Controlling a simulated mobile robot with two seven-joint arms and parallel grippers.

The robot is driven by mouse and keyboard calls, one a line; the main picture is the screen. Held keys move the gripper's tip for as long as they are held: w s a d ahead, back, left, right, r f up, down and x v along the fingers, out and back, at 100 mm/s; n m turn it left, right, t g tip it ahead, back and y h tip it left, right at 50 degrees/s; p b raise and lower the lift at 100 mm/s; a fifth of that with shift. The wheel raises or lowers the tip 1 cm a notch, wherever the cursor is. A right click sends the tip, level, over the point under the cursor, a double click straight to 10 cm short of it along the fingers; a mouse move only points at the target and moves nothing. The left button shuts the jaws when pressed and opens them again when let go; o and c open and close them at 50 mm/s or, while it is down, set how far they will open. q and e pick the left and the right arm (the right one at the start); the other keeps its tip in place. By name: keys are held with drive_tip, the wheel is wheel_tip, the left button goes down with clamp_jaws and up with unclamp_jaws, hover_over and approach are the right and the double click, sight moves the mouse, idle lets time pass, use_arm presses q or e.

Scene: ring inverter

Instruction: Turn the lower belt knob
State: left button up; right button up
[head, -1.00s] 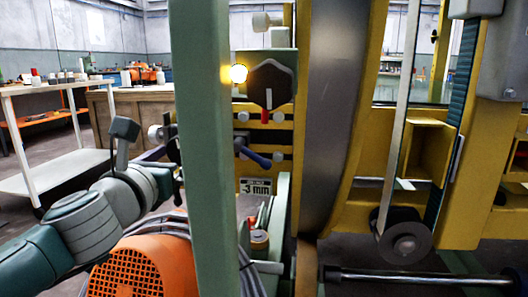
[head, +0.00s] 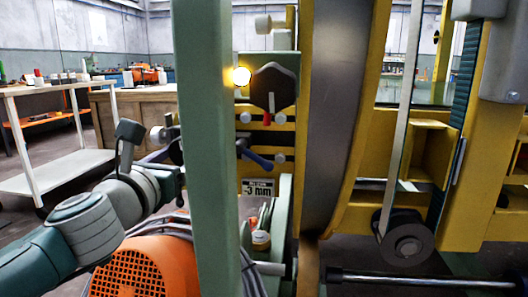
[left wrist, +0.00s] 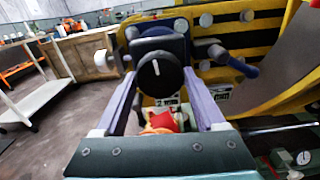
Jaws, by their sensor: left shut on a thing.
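The lower knob (left wrist: 162,76) is round and black with a white line on its face, in the middle of the left wrist view. My left gripper (left wrist: 160,70) has its two fingers on either side of this knob and is shut on it. In the head view my left gripper (head: 174,152) is partly hidden behind the green post, and the lower knob is hidden there. Another black knob (head: 272,86), with a red pointer, sits higher on the yellow panel, right of the post. My right gripper is not in view.
A green post (head: 208,200) stands in front of the panel. A blue-handled lever (head: 256,159) sticks out just right of it. A curved grey belt (head: 330,110) runs farther right. An orange motor (head: 145,270) is below my left arm. A white cart (head: 70,170) stands left.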

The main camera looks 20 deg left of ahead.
use_arm(q)
drive_tip(key=shift+r+m+p, duration=0.2)
drive_tip(key=shift+m+p, duration=2)
drive_tip(key=shift+m, duration=6.2)
drive_tip(key=shift+r+m+p, duration=0.2)
drive_tip(key=shift+m+p, duration=2)
drive_tip(key=shift+m, duration=6.2)
